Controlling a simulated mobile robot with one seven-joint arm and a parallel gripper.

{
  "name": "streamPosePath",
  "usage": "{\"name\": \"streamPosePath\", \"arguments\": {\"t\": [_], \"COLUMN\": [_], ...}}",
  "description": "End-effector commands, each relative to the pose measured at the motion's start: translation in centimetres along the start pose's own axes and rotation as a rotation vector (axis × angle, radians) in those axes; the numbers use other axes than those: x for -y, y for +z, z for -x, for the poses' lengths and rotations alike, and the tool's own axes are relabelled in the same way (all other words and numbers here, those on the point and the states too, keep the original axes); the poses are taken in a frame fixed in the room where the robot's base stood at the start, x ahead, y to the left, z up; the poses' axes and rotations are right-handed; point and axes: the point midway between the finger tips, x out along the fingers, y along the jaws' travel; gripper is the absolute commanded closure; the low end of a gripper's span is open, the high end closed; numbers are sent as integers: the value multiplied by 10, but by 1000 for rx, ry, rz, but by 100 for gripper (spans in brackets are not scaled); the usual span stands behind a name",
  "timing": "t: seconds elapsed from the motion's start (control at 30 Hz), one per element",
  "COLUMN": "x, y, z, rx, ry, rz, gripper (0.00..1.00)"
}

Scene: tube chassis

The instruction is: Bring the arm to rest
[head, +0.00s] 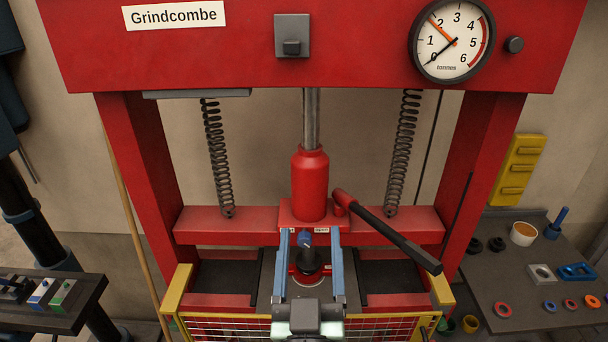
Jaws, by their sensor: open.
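My gripper (309,238) reaches in from the bottom centre, with two long blue fingers spread apart and pointing at the press. Its grey body (305,318) is at the bottom edge. Between the fingers, a small blue part (305,240) and a black round piece (310,262) show beyond or below them. The fingers look apart from both, though depth is hard to judge. The finger tips are close in the picture to the red block under the press's red cylinder (310,185). What lies under the gripper body is hidden.
The red press frame (130,160) surrounds the work area. A black-handled lever (390,235) slants down to the right. A yellow-edged mesh guard (220,326) stands in front. A side table (520,285) with rings and cups is at right, and a dark shelf (60,318) at left.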

Motion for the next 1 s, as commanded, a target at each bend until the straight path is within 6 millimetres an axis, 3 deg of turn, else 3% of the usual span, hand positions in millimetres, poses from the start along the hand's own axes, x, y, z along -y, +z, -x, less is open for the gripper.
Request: {"name": "streamPosePath", "arguments": {"t": [0.03,0.1,0.2,0.3,0.43,0.5,0.6,1.0], "x": [-5,-11,-19,-26,-32,-34,-36,-36], "y": [-38,-89,-165,-234,-299,-321,-338,-343], "z": [-15,-29,-36,-30,-11,-2,6,9], "rx": [-66,-143,-255,-360,-464,-500,-528,-535], "ry": [9,18,25,26,20,16,13,12], "rz": [-12,-33,-60,-86,-110,-118,-124,-125], "gripper": [29,29,29,29,29,29,29,29]}}
